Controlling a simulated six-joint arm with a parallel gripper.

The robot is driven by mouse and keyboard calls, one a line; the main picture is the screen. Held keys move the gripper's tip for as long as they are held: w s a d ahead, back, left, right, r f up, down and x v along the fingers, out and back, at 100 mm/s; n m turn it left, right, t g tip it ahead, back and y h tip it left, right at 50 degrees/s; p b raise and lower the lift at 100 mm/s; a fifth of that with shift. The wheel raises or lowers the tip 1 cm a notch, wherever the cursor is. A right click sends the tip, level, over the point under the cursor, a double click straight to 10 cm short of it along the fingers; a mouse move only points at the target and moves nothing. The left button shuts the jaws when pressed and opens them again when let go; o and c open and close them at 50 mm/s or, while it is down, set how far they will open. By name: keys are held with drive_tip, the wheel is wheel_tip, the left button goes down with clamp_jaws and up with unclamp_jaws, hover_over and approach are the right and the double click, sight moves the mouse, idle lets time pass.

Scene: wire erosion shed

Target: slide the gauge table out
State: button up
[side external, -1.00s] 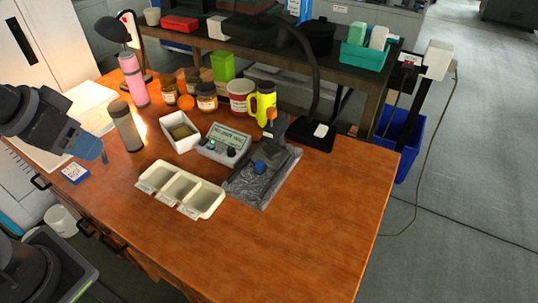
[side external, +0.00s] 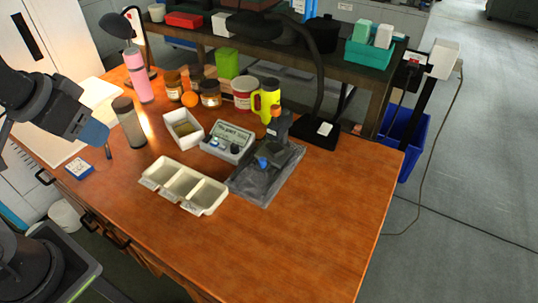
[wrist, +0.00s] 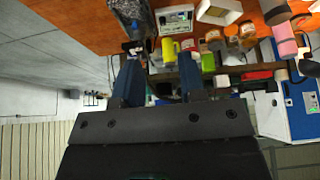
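The gauge stand has a dark grey slab base (side external: 262,187) and a short upright column with an orange top (side external: 273,108). A small blue part (side external: 262,162) sits low on it; I cannot tell which piece is the sliding table. A grey readout box (side external: 228,142) with a display and knobs stands just left of it. My gripper (side external: 106,150) has blue fingers and is in the air at the left side of the bench, well apart from the stand. In the wrist view the fingers (wrist: 159,62) are spread with nothing held between them. The stand is partly hidden behind a finger there.
A cream three-compartment tray (side external: 183,187) lies in front of the readout box. A black lamp base (side external: 316,134) is right. The bench's front right is clear.

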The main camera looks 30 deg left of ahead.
drive_tip(key=w+d+r+n+g, duration=0.1)
drive_tip(key=w+d+n, duration=0.1)
drive_tip(key=w, duration=0.6)
drive_tip(key=n+g+y, duration=0.1)
drive_tip(key=n+y, duration=0.2)
drive_tip(key=n, duration=0.4)
hover_over(263, 160)
drive_tip(key=s+d, duration=0.4)
wheel_tip(263, 160, down, 18)
drive_tip(key=x, duration=1.3)
drive_tip(key=shift+a, duration=0.3)
clamp_jaws()
